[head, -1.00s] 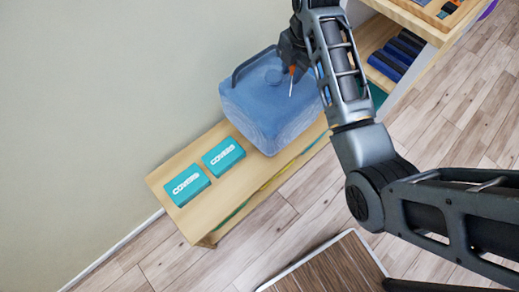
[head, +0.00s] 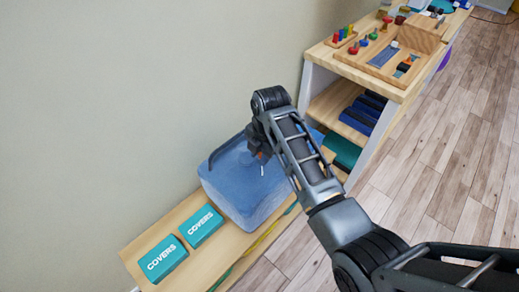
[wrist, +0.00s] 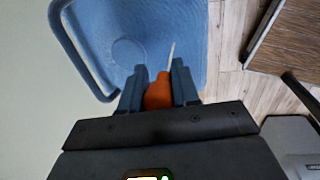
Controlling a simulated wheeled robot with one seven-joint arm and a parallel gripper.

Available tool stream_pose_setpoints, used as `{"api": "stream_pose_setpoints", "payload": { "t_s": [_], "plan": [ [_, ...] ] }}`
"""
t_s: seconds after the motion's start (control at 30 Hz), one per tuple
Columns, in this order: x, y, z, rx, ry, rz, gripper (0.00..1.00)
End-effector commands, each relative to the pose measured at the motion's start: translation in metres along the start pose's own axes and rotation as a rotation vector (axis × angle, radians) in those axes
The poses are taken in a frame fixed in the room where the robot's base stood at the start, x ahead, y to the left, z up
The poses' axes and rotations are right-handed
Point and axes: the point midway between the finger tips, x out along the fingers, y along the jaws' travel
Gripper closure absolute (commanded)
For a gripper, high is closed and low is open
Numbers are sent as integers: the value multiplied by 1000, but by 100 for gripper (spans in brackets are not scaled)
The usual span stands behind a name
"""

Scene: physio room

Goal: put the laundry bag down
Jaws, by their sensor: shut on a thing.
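The laundry bag (head: 240,195) is a blue, soft-edged block with a dark handle loop along its far left side. It is over the right part of the low wooden bench (head: 150,240); I cannot tell whether its underside touches the bench top. My gripper (head: 262,155) is above the bag's top. In the wrist view my gripper (wrist: 158,88) is shut on an orange piece (wrist: 158,93) with a thin white tip, in front of the blue bag (wrist: 135,30). I take the orange piece as part of the bag, but its joint to the bag is hidden.
Two teal boxes marked COVERS (head: 163,258) lie on the bench, left of the bag. A wooden shelf unit (head: 365,85) with pegs, trays and dark rolls stands close on the right. The wall is behind the bench. Bare wood floor (head: 450,160) lies to the right.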

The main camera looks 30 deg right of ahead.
Motion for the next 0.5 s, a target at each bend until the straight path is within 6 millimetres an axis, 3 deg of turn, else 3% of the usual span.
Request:
{"api": "stream_pose_setpoints", "payload": {
  "t_s": [0.3, 0.5],
  "plan": [
    [27, -1, 0, -1, -2, 7, 100],
    [35, -3, 0, 0, -3, 7, 100]
  ]
}}
